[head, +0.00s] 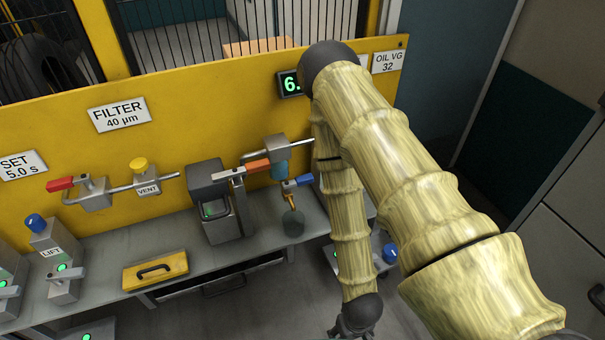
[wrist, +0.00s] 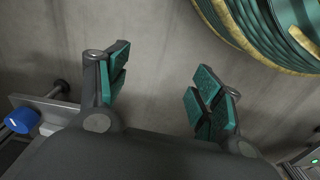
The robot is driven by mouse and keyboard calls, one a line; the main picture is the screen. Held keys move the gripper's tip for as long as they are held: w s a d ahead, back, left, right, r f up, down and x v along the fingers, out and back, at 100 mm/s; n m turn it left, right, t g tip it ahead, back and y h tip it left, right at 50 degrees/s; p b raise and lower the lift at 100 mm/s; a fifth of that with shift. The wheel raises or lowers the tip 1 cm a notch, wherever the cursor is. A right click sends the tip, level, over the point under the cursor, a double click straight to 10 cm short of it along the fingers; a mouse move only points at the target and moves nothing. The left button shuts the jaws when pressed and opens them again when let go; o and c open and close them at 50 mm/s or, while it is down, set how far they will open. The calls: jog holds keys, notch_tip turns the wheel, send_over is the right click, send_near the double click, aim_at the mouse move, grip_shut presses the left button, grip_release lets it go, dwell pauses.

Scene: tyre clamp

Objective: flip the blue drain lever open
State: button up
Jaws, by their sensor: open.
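The blue drain lever (head: 303,180) is a short blue handle on a small grey valve, to the right of the grey filter block on the bench. A brass spout (head: 291,203) hangs under it, over a dark round cup (head: 293,224). My gripper (head: 354,325) is low at the bottom of the head view, below and to the right of the lever, with its fingers partly cut off. In the wrist view my gripper (wrist: 158,86) is open, with teal pads apart and nothing between them but grey floor behind. The lever is not recognisable in the wrist view.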

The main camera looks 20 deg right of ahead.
jog(key=shift+t, duration=0.6)
jog(key=w+r+p, duration=0.1)
jog(key=w+r, duration=0.1)
jog(key=w, duration=0.1)
jog(key=w+r+p, duration=0.2)
jog(key=w, duration=0.2)
jog(key=w+d+r+p, duration=0.1)
jog(key=w, duration=0.3)
jog(key=shift+w+d+r+p, duration=0.1)
jog(key=shift+r+p, duration=0.25)
jog(key=shift+r, duration=0.05)
grip_shut()
jog(key=w+d+r+t+p, duration=0.2)
jog(key=w+r+p, duration=0.9)
jog(key=w+r, duration=1.6)
jog(key=w, duration=0.3)
jog(key=shift+w+r+n+t, duration=0.15)
jog(key=shift+w+n+t, duration=0.15)
jog(key=shift+w+n, duration=0.1)
jog(key=shift+d, duration=0.1)
